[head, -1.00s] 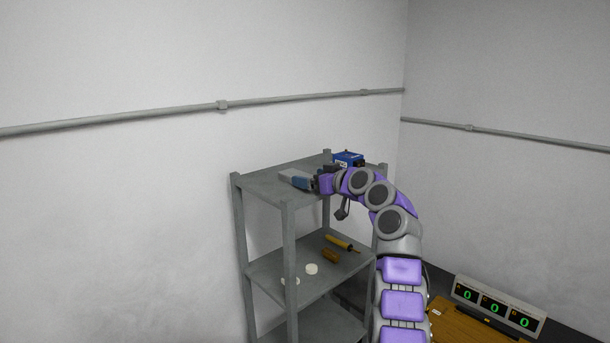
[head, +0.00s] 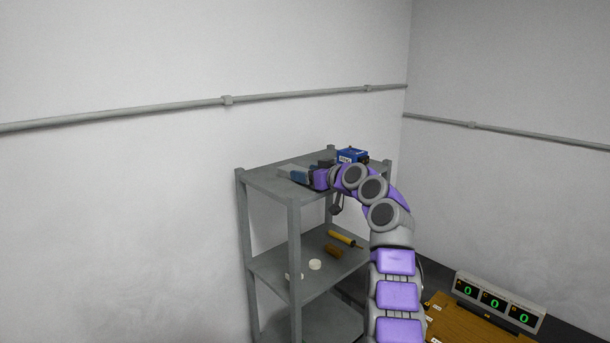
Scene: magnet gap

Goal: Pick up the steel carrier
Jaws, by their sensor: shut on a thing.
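The steel carrier (head: 290,172) is a flat grey piece with a bluish part at its right end. It is at the front left of the shelf unit's top board (head: 262,181). My gripper (head: 311,178) reaches in from the right and is shut on the carrier's right end. The fingertips are small and partly hidden by my wrist. I cannot tell whether the carrier is touching the board or just above it.
A blue box (head: 352,155) stands at the back right of the top board, close behind my wrist. The middle shelf holds a yellow tool (head: 342,238), a brown piece (head: 333,251) and a white disc (head: 315,264). A wooden board (head: 470,325) and a display panel (head: 498,302) are at lower right.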

